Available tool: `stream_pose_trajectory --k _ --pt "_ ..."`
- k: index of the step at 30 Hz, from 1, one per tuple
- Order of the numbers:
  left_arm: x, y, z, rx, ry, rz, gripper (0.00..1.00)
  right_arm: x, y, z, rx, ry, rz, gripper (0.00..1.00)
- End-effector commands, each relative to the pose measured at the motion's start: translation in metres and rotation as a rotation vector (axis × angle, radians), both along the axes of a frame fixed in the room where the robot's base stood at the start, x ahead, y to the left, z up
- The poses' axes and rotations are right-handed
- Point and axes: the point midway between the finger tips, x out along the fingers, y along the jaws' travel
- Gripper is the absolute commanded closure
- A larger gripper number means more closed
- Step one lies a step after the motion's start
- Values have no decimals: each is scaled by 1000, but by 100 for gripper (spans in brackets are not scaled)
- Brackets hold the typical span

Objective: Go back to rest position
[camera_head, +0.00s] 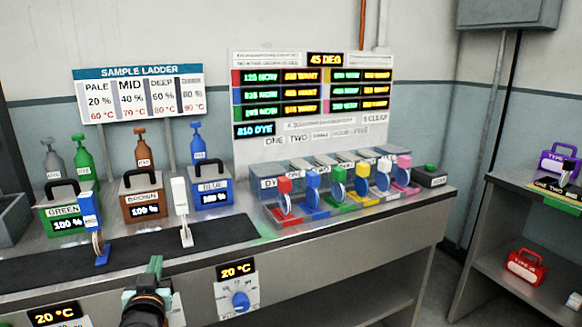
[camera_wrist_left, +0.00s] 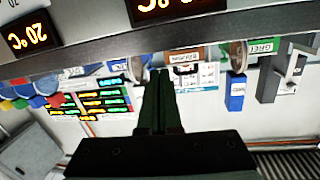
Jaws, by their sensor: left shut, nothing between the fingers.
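My left gripper (camera_head: 154,266) is low in front of the bench's front edge in the head view. It is shut and empty. In the left wrist view, which is upside down, its two dark fingers (camera_wrist_left: 160,75) lie together with nothing between them. It is apart from the bench and the things on it. My right gripper is in neither view.
The bench (camera_head: 375,208) carries green (camera_head: 58,213), brown (camera_head: 141,185) and blue (camera_head: 210,185) modules with dye bottles behind. A blue upright piece (camera_head: 90,211) and a white one (camera_head: 181,196) stand on the black mat (camera_head: 225,232). A shelf with a red case (camera_head: 525,267) stands right.

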Motion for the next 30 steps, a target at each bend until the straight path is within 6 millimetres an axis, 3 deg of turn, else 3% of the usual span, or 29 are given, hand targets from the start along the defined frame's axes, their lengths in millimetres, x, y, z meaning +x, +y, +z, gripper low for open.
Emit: stream_pose_trajectory --k 1,5,9,15,23,25,30 --pt "-12 -9 -29 5 52 -33 100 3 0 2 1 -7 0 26" --pt "-50 -35 -98 3 180 -131 100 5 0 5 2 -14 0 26" --pt "-112 -67 -174 -20 337 -252 100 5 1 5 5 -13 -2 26" --pt "-205 -108 -244 -83 516 -396 100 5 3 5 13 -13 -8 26" --pt "-308 -147 -286 -178 681 -523 100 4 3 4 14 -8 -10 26" --pt "-308 -145 -266 -179 678 -521 100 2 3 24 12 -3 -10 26" --pt "-309 -139 -239 -177 677 -503 100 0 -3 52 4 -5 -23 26"
